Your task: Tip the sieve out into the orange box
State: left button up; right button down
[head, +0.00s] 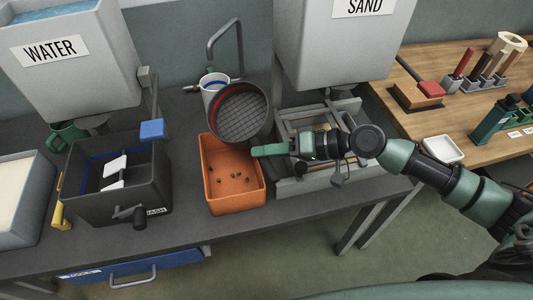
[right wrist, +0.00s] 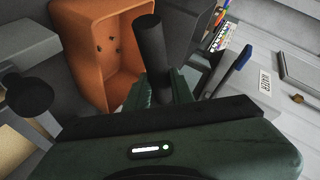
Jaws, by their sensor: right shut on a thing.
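The sieve (head: 241,118) is a round dark pan with a grid mesh and a red inner band. It is tipped steeply on edge above the back of the orange box, its mesh face towards the head camera and no lumps seen on it. The orange box (head: 236,206) stands on the dark bench with several small dark lumps on its floor. My right gripper (head: 256,151) is at the box's back right, shut on the sieve's handle. The right wrist view shows the dark handle (right wrist: 152,52) between the fingers and the orange box (right wrist: 82,62) beside it. My left gripper is out of view.
A black wash box (head: 100,190) with a crank stands left of the orange box. A grey wooden frame (head: 335,180) is close on the right. The WATER and SAND hoppers hang above the bench.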

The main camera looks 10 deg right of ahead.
jog(key=shift+r, duration=0.1)
notch_tip(320, 180, up, 2)
jog(key=m+y+b, duration=0.3)
jog(key=b, duration=0.1)
jog(key=shift+m+g+b, duration=0.3)
jog(key=shift+b, duration=0.1)
